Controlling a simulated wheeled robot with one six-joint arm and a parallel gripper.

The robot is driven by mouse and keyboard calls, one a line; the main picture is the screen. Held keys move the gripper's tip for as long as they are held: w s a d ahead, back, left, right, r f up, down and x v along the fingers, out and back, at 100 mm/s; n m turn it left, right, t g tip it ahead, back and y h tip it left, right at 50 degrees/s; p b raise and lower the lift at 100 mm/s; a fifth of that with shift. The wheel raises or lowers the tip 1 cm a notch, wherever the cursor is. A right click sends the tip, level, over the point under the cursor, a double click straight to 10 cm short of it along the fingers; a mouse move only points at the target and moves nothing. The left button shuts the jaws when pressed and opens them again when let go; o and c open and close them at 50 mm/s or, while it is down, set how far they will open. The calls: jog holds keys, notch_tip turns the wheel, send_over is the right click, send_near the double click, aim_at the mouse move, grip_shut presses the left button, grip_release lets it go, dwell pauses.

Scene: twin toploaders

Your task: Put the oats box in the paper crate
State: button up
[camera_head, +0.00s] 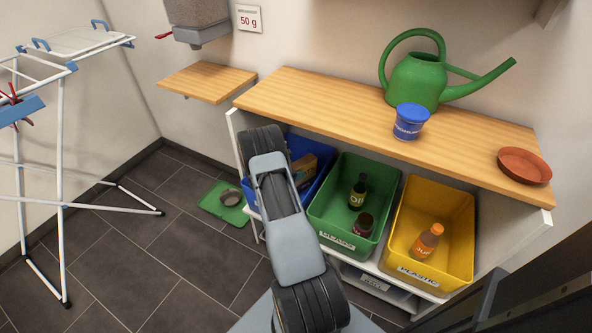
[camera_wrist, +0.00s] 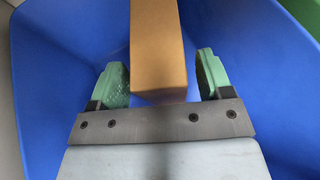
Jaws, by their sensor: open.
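The blue crate (camera_head: 323,177) stands at the left of the row of crates under the wooden shelf. It fills much of the wrist view (camera_wrist: 60,60); no label on it is readable. A brown box (camera_head: 304,168) is inside it, partly hidden by my arm. In the wrist view a plain brown box (camera_wrist: 158,45) lies between the two green fingers of my gripper (camera_wrist: 162,80). The fingers are open, with a gap on each side of the box. No print shows on that face, so I cannot confirm it is the oats box. My gripper is hidden in the head view.
A green crate (camera_head: 325,200) holds bottles or jars, and a yellow crate (camera_head: 455,205) holds an orange-capped bottle. The wooden shelf (camera_head: 300,95) above carries a blue tub (camera_head: 410,122), a green watering can (camera_head: 418,80) and a terracotta saucer (camera_head: 524,165). A drying rack (camera_head: 62,150) stands left.

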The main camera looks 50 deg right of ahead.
jog(key=a+r+m+y+p, duration=0.1)
jog(key=a+r+m+y, duration=0.3)
jog(key=a+r, duration=1)
jog(key=s+a+r+m+t+y, duration=0.2)
jog(key=s+a+r+m+y, duration=0.2)
jog(key=a, duration=0.8)
jog(key=s+a+r+m+t+y, duration=0.3)
jog(key=s+a+r+m+y, duration=0.2)
jog(key=s+a+r+m, duration=0.3)
jog(key=s+a+r, duration=0.1)
jog(key=s+a, duration=0.2)
jog(key=a, duration=0.1)
jog(key=shift+a, duration=0.4)
notch_tip(320, 180, up, 20)
jog(key=p, duration=1.9)
jog(key=shift+s+a+r+p, duration=0.15)
jog(key=shift+s+a+p, duration=0.1)
jog(key=shift+a+p, duration=0.15)
